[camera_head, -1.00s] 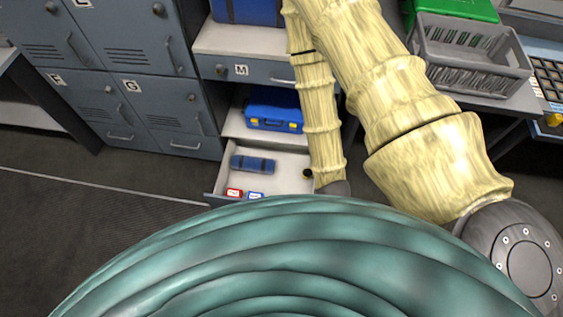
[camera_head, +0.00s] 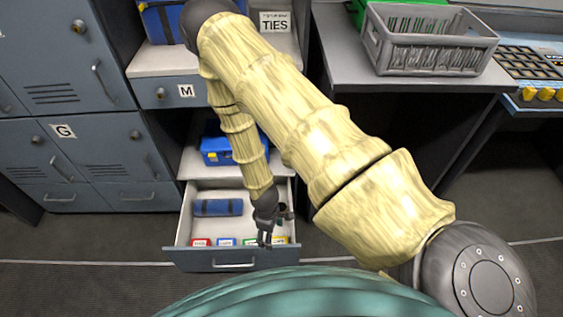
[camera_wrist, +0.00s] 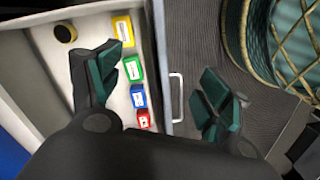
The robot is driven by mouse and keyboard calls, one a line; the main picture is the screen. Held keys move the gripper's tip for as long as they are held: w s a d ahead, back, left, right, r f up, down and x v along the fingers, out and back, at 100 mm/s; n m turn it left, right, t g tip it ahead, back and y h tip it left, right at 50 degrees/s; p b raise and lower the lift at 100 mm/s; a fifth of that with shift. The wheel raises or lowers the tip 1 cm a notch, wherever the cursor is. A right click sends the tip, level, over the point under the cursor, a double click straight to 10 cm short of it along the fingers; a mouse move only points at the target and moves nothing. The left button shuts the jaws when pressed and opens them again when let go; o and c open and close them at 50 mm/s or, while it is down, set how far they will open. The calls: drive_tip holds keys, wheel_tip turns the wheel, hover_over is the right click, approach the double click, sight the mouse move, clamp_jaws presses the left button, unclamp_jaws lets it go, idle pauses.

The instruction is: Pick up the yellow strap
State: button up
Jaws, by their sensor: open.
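A row of small labelled items lies in the open drawer (camera_head: 233,264). The yellow item (camera_wrist: 124,30) is at the far end, beyond green (camera_wrist: 133,68), blue (camera_wrist: 138,96) and red (camera_wrist: 143,120) ones. In the head view the yellow item (camera_head: 281,240) is at the row's right end. My gripper (camera_head: 265,238) is open above the drawer's right front. In the wrist view, its fingers (camera_wrist: 160,86) stand either side of the drawer's front wall.
A blue cylinder (camera_head: 218,207) lies at the drawer's back left. A blue case (camera_head: 216,150) is on the shelf behind. Lockers (camera_head: 75,150) stand left. A grey crate (camera_head: 430,42) sits on the right table. A green wire-wrapped object (camera_wrist: 290,45) is close on the wrist view's right.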

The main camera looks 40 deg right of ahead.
drive_tip(key=w+d+f+n+g+h+b, duration=0.1)
drive_tip(key=w+d+f+n+b, duration=0.15)
drive_tip(key=w+f+b, duration=0.45)
drive_tip(key=w+d+f+n+h+b, duration=0.2)
drive_tip(key=w+d+f+b, duration=0.3)
drive_tip(key=f+b, duration=0.4)
drive_tip(key=n+h+b, duration=0.2)
drive_tip(key=h+b, duration=0.1)
drive_tip(key=b, duration=1.2)
approach(282, 208)
drive_tip(key=shift+g, duration=0.3)
drive_tip(key=f+b, duration=0.1)
drive_tip(key=f, duration=0.1)
drive_tip(key=d+f+b, duration=0.1)
drive_tip(key=f, duration=0.1)
drive_tip(key=shift+d, duration=0.15)
drive_tip(key=shift+w+d+b+x, duration=0.15)
drive_tip(key=shift+d+b+x, duration=0.05)
drive_tip(key=shift+b+x, duration=0.9)
drive_tip(key=shift+w+d+b+x, duration=0.2)
drive_tip(key=shift+b+x, duration=0.6)
drive_tip(key=shift+x, duration=0.65)
drive_tip(key=shift+r, duration=0.25)
drive_tip(key=shift+s, duration=0.1)
drive_tip(key=shift+c, duration=0.2)
drive_tip(key=c, duration=1.1)
